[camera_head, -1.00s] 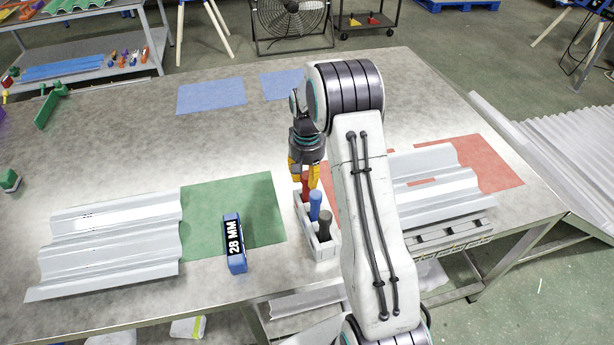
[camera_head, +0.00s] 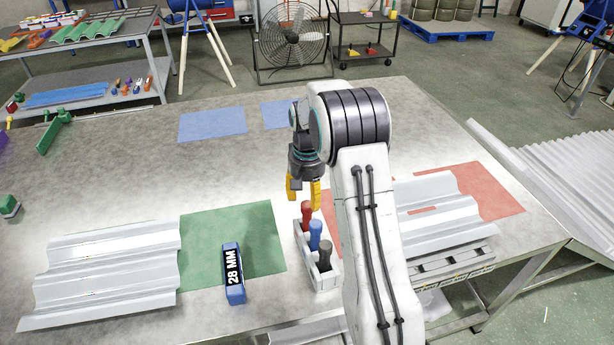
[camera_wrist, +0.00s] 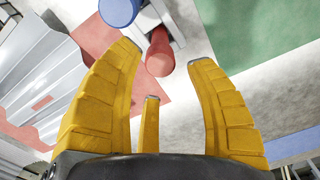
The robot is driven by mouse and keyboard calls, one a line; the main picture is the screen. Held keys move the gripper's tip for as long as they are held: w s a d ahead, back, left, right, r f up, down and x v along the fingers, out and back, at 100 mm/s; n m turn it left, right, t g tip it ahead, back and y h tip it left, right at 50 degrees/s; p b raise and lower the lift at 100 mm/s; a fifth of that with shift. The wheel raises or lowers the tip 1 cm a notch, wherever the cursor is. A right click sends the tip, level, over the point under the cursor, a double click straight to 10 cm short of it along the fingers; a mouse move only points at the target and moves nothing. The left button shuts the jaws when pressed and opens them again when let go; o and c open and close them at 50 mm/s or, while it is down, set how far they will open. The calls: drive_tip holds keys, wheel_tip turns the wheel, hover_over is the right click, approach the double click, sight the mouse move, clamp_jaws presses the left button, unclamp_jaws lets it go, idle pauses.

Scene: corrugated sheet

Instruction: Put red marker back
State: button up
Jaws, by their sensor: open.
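The red marker (camera_head: 306,213) stands upright in the far slot of a small white holder (camera_head: 322,277). A blue marker (camera_head: 315,234) and a dark marker (camera_head: 325,255) stand in the same holder, in front of it. My gripper (camera_head: 303,198) is open and empty, above and just behind the red marker. In the wrist view the red marker (camera_wrist: 160,55) shows beyond the spread yellow fingers (camera_wrist: 168,70), apart from them, with the blue marker (camera_wrist: 119,10) at the top edge.
A blue 28 MM block (camera_head: 234,275) lies left of the holder on a green mat (camera_head: 255,225). Corrugated sheets lie at left (camera_head: 105,270) and right (camera_head: 440,215). My arm stands close right of the holder.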

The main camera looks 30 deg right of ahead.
drive_tip(key=s+a+r+n+t, duration=0.1)
drive_tip(key=s+a+r, duration=0.15)
drive_tip(key=r, duration=0.45)
drive_tip(key=s+a+r, duration=0.1)
drive_tip(key=s+r, duration=0.2)
drive_tip(key=r, duration=0.4)
drive_tip(key=s+a+n+t, duration=0.1)
drive_tip(key=s+a+n, duration=0.1)
drive_tip(key=s, duration=0.9)
drive_tip(key=s+a+n+t, duration=0.2)
drive_tip(key=s+a, duration=0.3)
drive_tip(key=s, duration=0.6)
drive_tip(key=shift+s+r, duration=0.2)
drive_tip(key=shift+s, duration=0.15)
